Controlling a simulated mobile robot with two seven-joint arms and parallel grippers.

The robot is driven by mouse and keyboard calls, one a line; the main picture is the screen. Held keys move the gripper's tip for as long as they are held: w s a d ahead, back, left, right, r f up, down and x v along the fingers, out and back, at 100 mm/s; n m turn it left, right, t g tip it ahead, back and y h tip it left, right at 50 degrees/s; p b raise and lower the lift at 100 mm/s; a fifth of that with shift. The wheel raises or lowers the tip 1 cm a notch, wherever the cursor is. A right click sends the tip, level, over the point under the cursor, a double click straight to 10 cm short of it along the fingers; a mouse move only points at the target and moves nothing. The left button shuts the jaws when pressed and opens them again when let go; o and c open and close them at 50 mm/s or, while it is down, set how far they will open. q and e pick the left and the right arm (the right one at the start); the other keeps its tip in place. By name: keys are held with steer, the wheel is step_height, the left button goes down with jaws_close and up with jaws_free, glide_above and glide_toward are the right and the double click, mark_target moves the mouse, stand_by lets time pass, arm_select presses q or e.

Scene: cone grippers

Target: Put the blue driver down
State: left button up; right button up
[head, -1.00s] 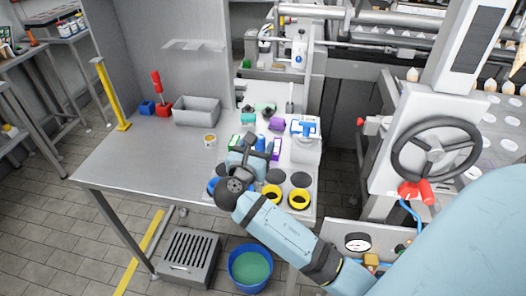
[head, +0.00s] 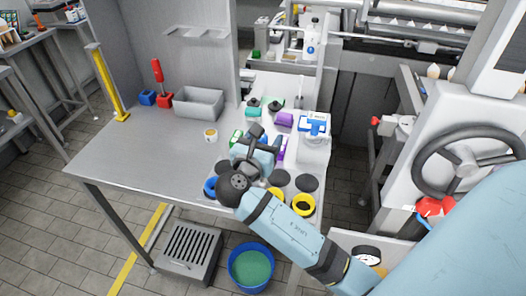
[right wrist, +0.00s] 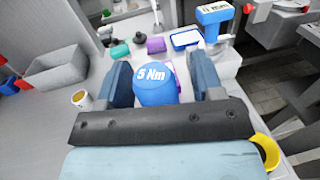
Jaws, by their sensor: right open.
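The blue driver (right wrist: 153,84), with a round blue cap marked "5 Nm", is between the two fingers of my right gripper (right wrist: 168,82) in the right wrist view. The fingers stand open on either side of it, with a visible gap on the right. The cap faces the camera; the lower part of the driver is hidden. In the head view my right gripper (head: 262,146) is over the right part of the steel table (head: 130,150) and mostly hides the driver. My left gripper is not in view.
Beside the gripper are yellow rings (head: 303,205), a blue ring (head: 210,187) and dark round pads. A white box with a blue-topped tool (head: 313,121) stands to the right. A grey bin (head: 199,103) and small cup (head: 211,135) are left. The table's front left is clear.

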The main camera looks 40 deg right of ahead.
steer(key=shift+a, duration=0.1)
steer(key=shift+c, duration=1.1)
steer(key=c, duration=0.8)
steer(key=shift+r, duration=0.1)
steer(key=shift+c, duration=0.2)
